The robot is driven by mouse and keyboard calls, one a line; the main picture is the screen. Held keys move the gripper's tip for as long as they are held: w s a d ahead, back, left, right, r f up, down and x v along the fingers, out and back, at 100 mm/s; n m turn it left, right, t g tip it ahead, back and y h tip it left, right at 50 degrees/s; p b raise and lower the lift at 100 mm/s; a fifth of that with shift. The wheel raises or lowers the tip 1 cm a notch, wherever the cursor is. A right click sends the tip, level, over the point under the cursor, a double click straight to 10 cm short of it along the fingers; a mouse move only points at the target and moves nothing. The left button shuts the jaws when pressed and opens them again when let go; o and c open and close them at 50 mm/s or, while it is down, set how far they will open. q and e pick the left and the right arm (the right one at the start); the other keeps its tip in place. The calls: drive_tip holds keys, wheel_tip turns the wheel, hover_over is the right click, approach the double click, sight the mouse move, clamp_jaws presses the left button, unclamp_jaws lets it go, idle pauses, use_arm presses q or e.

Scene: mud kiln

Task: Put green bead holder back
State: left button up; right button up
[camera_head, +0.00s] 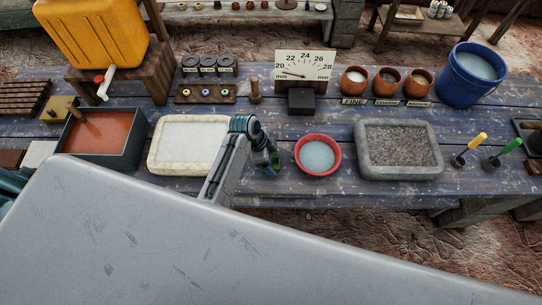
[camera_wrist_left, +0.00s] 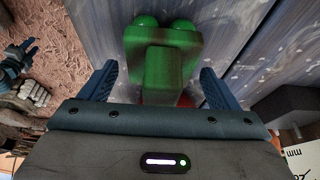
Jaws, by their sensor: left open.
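The green bead holder (camera_wrist_left: 168,65) is a small green block with two rounded green lobes at its far end. In the left wrist view it sits between the two fingers of my left gripper (camera_wrist_left: 155,85), with a gap on each side. The fingers are open around it and do not clasp it. In the head view my left gripper (camera_head: 268,157) is low over the table, just left of the red bowl, and mostly hides the holder. A teal, hand-like shape (camera_wrist_left: 20,68) at the left edge of the wrist view looks like my right gripper; its jaws are unclear.
The red bowl (camera_head: 299,153) is close right of the gripper. A pale tray (camera_head: 153,158) is left, a grey stone tray (camera_head: 436,168) right. Yellow-handled (camera_head: 478,142) and green-handled (camera_head: 511,145) tools stand farther right. A bead rack (camera_head: 222,98) and gauge (camera_head: 305,60) are behind.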

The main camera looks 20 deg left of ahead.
use_arm(q)
drive_tip(key=shift+r, duration=0.15)
drive_tip(key=shift+a+r, duration=0.15)
drive_tip(key=shift+r, duration=0.05)
drive_tip(key=b+v, duration=0.4)
drive_tip(key=v, duration=0.7)
drive_tip(key=shift+r, duration=0.25)
drive_tip(key=shift+s, duration=0.1)
